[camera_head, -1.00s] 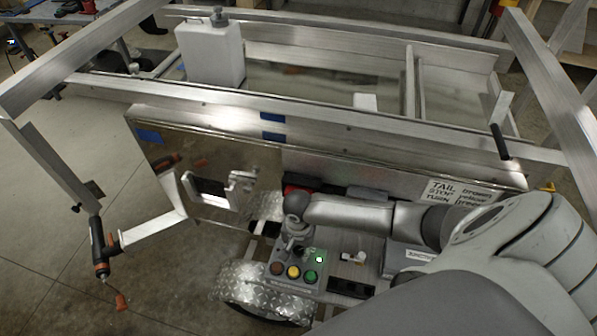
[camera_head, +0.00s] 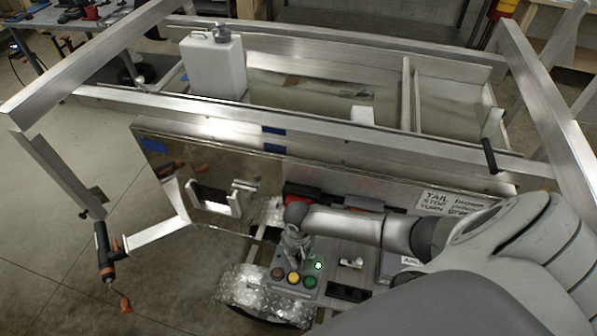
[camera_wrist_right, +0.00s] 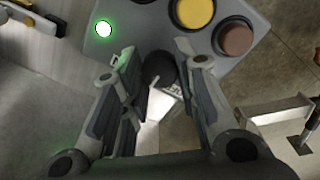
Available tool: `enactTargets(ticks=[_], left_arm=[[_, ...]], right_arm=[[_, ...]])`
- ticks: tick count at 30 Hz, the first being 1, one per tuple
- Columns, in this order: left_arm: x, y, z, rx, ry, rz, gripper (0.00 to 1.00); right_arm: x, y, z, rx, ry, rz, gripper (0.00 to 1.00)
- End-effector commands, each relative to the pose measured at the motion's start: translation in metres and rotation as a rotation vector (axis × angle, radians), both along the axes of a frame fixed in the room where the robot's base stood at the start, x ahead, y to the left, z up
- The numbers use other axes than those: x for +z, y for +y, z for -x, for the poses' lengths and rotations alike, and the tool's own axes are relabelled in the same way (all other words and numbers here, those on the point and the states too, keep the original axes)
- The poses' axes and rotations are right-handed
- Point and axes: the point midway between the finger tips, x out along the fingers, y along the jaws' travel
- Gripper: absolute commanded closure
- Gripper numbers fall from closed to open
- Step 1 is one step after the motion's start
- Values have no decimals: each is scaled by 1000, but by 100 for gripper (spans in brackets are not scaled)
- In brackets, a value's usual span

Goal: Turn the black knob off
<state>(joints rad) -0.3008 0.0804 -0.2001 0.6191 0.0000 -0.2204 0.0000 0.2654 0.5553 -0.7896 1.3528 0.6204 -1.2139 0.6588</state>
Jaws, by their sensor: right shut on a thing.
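A grey control box (camera_wrist_right: 135,28) with a lit green-white light (camera_wrist_right: 104,28) is on the trailer. The light also shows in the head view (camera_head: 318,265). The black knob (camera_wrist_right: 158,68) is on the box, between the fingertips of my right gripper (camera_wrist_right: 157,66) in the wrist view. My right gripper is shut on the knob, one finger on each side. In the head view my right gripper (camera_head: 298,250) reaches down to the box and hides the knob. My left gripper is not in view.
A metal trailer frame with a white jug (camera_head: 213,68) stands behind.

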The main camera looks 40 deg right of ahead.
Motion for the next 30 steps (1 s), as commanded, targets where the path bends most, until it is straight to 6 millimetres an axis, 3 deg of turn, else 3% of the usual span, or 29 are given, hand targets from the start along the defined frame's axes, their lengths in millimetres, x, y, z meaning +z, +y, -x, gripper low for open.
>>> enactTargets(ticks=[18, 30], left_arm=[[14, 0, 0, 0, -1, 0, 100], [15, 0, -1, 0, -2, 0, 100]], right_arm=[[0, 0, 0, 569, 1, 1, 96], [0, 0, 0, 797, 0, 0, 96]])
